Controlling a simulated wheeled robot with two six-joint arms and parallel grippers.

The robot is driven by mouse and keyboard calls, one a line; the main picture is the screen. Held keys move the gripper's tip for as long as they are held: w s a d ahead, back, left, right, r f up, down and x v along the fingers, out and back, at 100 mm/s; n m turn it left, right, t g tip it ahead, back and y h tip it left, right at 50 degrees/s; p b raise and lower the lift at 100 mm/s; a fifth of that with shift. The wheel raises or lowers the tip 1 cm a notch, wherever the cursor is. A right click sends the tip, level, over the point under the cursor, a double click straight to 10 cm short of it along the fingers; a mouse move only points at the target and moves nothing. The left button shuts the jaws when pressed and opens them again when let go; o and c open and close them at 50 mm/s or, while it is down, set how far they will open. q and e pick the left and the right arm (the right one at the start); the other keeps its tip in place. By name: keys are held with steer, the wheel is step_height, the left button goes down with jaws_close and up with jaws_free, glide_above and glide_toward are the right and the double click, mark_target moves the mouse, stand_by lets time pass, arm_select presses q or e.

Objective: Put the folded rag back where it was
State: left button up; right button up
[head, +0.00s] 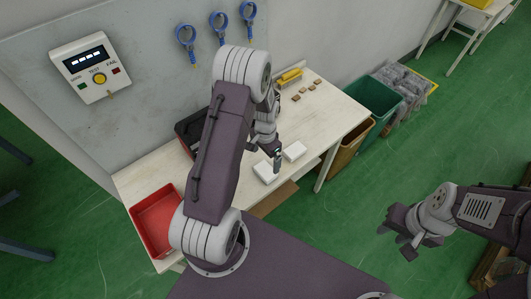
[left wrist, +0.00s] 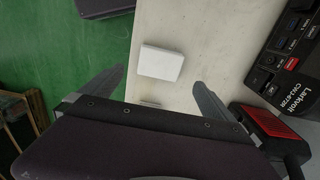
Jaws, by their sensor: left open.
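Two flat white pads lie on the pale workbench (head: 335,115), either of which could be the folded rag. One pad (head: 264,173) is left of my left gripper's tip and the other pad (head: 294,151) is right of it. My left gripper (head: 276,160) is over the bench near both pads, open and empty. In the left wrist view one white pad (left wrist: 161,63) lies just ahead between the spread fingers (left wrist: 158,78). A thin edge of another white thing (left wrist: 150,103) shows nearer the palm. My right gripper (head: 402,238) is open and empty above the green floor.
A red tray (head: 150,222) stands at the bench's left end. A black tester (left wrist: 292,50) and a red-and-black thing (left wrist: 272,122) lie at right in the wrist view. A yellow tool (head: 290,77) and small brown blocks (head: 303,92) lie at the back. Bins (head: 372,104) stand right.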

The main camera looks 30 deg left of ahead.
arm_select(q)
steer(key=s+d+r+n+t, duration=0.1)
steer(key=s+d+r+n, duration=0.3)
steer(key=s+d+r, duration=0.3)
steer(key=s+r, duration=0.5)
steer(key=r, duration=0.1)
steer(key=shift+s+d+r+n, duration=0.15)
steer(key=shift+s+d+n, duration=0.15)
steer(key=shift+s, duration=0.05)
stand_by(0.6)
